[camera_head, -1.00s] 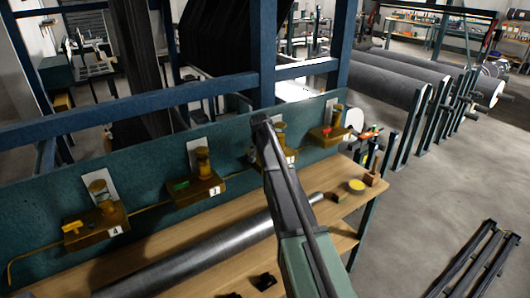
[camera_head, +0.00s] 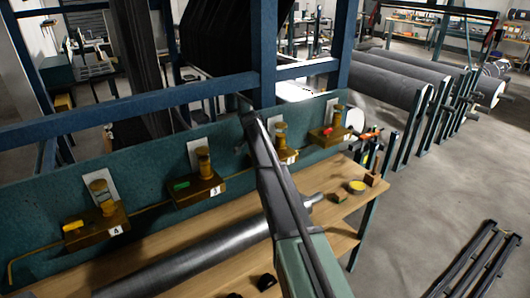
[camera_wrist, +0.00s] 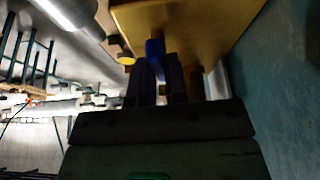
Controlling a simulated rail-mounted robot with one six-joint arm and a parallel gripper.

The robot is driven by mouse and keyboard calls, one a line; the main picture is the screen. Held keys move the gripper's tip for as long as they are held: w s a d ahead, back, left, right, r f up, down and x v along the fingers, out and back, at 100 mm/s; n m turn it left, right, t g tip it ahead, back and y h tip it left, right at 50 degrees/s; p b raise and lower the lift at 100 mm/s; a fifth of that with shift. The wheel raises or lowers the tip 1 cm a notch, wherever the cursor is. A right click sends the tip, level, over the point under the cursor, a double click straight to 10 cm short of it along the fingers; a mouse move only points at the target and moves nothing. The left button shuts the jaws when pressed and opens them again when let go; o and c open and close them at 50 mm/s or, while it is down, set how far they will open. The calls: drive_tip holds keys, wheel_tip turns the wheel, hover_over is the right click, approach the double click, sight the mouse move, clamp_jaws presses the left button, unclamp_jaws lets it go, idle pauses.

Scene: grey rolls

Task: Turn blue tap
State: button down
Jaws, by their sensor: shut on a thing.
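The blue tap (camera_wrist: 153,52) shows in the wrist view as a blue handle beside a brass-coloured block (camera_wrist: 190,25). My gripper (camera_wrist: 158,66) is shut on it, its two dark fingers on either side of the handle. The image is dark there, and how far the handle is turned is hard to tell. In the head view my arm covers the blue tap and the gripper's fingertips. Part of its brass block (camera_head: 289,157) shows just right of the arm, on the green panel (camera_head: 140,172).
Other brass blocks carry a yellow tap (camera_head: 73,226), a green tap (camera_head: 181,185) and a red tap (camera_head: 327,132). A grey roll (camera_head: 195,262) lies on the wooden bench (camera_head: 335,222) below. A yellow tape roll (camera_head: 357,187) sits at right. Blue frame beams (camera_head: 130,115) cross behind the panel.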

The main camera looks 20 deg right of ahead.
idle(0.4)
drive_tip(key=c, duration=1.1)
unclamp_jaws()
drive_tip(key=shift+c, duration=0.2)
drive_tip(key=w+p+v, duration=0.1)
drive_tip(key=p+v, duration=0.9)
drive_tip(key=shift+s+a+r, duration=0.2)
drive_tip(key=shift+s+r, duration=0.15)
drive_tip(key=shift+s, duration=0.15)
